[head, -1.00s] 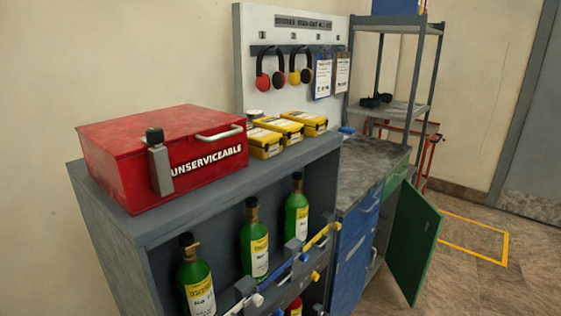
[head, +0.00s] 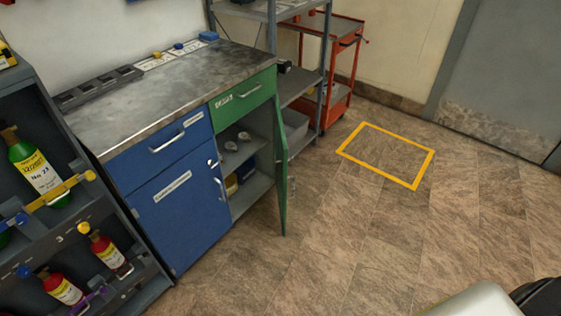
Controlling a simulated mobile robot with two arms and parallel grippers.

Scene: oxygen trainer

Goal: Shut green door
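The green door (head: 282,168) hangs open on the right side of the cabinet, seen nearly edge-on in the head view. It swings out toward the floor in front, and its handle is hard to make out. The open compartment (head: 246,150) shows a shelf with small pale items and a blue and a yellow thing below. A green drawer (head: 243,96) above it is shut. Neither of my grippers shows in this view; only a white and black part of my own body is at the bottom right.
A blue drawer and blue door (head: 180,215) are shut left of the opening. A bottle rack (head: 75,225) stands at the left. A grey shelf (head: 300,85) and red trolley (head: 330,70) stand behind. Floor in front and right, with a yellow outlined square (head: 415,186), is clear.

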